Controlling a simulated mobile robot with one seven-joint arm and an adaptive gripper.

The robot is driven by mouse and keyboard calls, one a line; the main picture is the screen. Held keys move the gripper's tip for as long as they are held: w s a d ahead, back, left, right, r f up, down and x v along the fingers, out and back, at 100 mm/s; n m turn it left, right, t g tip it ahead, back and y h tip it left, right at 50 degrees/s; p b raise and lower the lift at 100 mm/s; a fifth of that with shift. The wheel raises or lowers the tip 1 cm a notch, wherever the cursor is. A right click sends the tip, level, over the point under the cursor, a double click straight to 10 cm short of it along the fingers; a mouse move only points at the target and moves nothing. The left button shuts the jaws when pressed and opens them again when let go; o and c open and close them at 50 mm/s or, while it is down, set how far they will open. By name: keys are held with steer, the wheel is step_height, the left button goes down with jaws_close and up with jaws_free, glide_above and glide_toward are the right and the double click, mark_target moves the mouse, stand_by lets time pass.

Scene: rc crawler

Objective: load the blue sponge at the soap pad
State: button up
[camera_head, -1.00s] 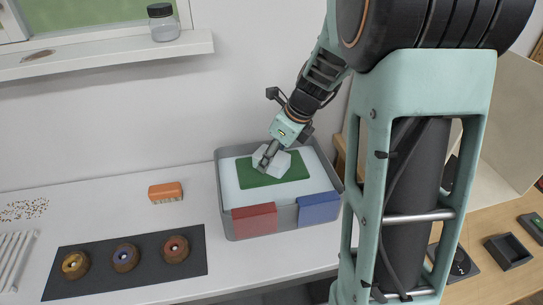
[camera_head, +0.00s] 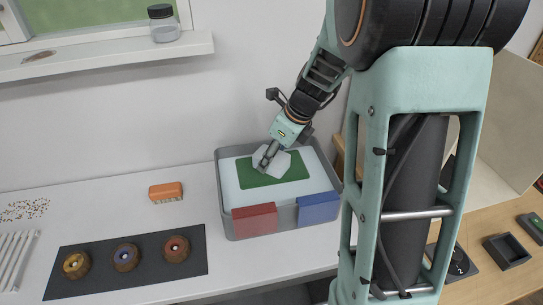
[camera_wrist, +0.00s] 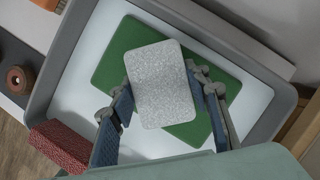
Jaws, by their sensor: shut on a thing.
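My gripper (camera_head: 265,160) is shut on a pale grey, speckled block (camera_wrist: 162,84), held between its two fingers in the wrist view. The block also shows as a whitish shape in the head view (camera_head: 283,162). It is over the green pad (camera_head: 262,181), which lies in a grey-walled tray (camera_head: 228,211) with a pale floor. I cannot tell whether block and pad touch. A blue block (camera_head: 318,208) is at the right of the tray's front wall, apart from my gripper. A red block (camera_head: 254,219) is to its left; it shows at lower left in the wrist view (camera_wrist: 58,144).
An orange brush (camera_head: 166,191) lies left of the tray. A dark mat (camera_head: 97,286) with several round brown pieces lies at the front left. A shelf (camera_head: 100,58) with a jar (camera_head: 163,24) is on the wall above. The counter between brush and tray is clear.

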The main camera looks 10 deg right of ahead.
steer(key=shift+s+f, duration=0.1)
stand_by(0.3)
step_height(320, 180, up, 7)
steer(key=p, duration=0.7)
stand_by(0.7)
